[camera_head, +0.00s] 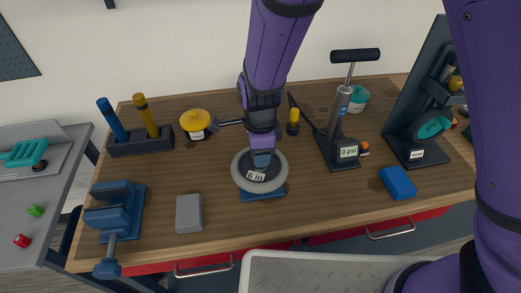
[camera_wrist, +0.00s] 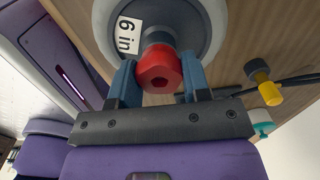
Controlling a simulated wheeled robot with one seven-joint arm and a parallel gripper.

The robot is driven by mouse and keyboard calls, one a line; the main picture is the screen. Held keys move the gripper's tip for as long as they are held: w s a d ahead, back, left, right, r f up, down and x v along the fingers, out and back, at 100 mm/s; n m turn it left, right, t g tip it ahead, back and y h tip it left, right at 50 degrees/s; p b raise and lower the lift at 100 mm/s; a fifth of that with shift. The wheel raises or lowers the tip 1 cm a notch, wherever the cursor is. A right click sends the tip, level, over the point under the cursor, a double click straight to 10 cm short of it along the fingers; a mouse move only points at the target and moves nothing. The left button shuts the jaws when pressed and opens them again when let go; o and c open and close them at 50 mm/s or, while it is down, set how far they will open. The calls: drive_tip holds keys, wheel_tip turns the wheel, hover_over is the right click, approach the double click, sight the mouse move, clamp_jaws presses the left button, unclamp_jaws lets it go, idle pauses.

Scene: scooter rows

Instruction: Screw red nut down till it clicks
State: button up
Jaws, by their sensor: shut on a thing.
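The red nut (camera_wrist: 159,72) shows in the wrist view, a hexagonal piece with a dark hexagonal recess in its end. My gripper (camera_wrist: 158,82) has its two blue-grey fingers on either side of the nut, shut on it. The nut sits at the centre of a grey wheel (camera_wrist: 102,22) with a "6 in" label, in front of a dark hub part. In the head view my gripper (camera_head: 262,160) is over the middle of the wheel (camera_head: 277,184), and the nut is hidden behind it. The wheel rests on a blue stand (camera_head: 262,195).
A blue vise (camera_head: 115,210) and a grey block (camera_head: 189,213) lie to the left on the wooden bench. A pump (camera_head: 340,130) labelled "0 psi" and a blue block (camera_head: 398,182) are to the right. A yellow-handled tool (camera_head: 293,122) stands close behind the wheel.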

drive_tip(key=o, duration=1)
drive_tip(key=shift+a, duration=0.2)
drive_tip(key=shift+r, duration=0.1)
wheel_tip(320, 180, up, 11)
drive_tip(key=shift+f, duration=0.15)
drive_tip(key=n, duration=2.2)
